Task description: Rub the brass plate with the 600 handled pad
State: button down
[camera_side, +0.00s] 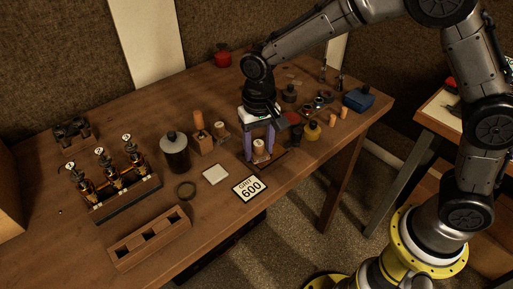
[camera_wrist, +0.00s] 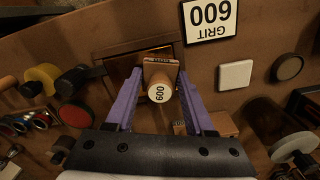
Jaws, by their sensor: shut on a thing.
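The 600 handled pad (camera_wrist: 160,92) is a wooden block with a round, pale-topped handle marked 600. My gripper (camera_wrist: 160,76) has its two purple fingers shut on it, one on each side. In the side view my gripper (camera_side: 260,150) points down at the table with the pad's handle (camera_side: 259,146) between its fingers. The brass plate (camera_wrist: 120,67) shows as a coppery surface in a dark wooden frame, partly hidden by the pad and fingers. The frame (camera_side: 278,160) shows beside the gripper in the side view. The pad is at the plate; I cannot tell whether they touch.
A GRIT 600 card (camera_side: 250,188) and a white square (camera_side: 215,174) lie near the front edge. Other handled blocks (camera_side: 203,141) and a dark jar (camera_side: 174,152) stand left of my gripper. Several small pots (camera_side: 312,132) stand close on the right. A slotted wooden rack (camera_side: 150,239) lies front left.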

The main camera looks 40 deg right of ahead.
aim_at(276, 146)
jog(key=shift+d+f, duration=0.1)
jog(key=shift+d, duration=2.7)
jog(key=shift+a, duration=3.6)
jog(key=shift+a+r, duration=0.2)
jog(key=shift+d+r, duration=0.1)
jog(key=shift+r, duration=3.9)
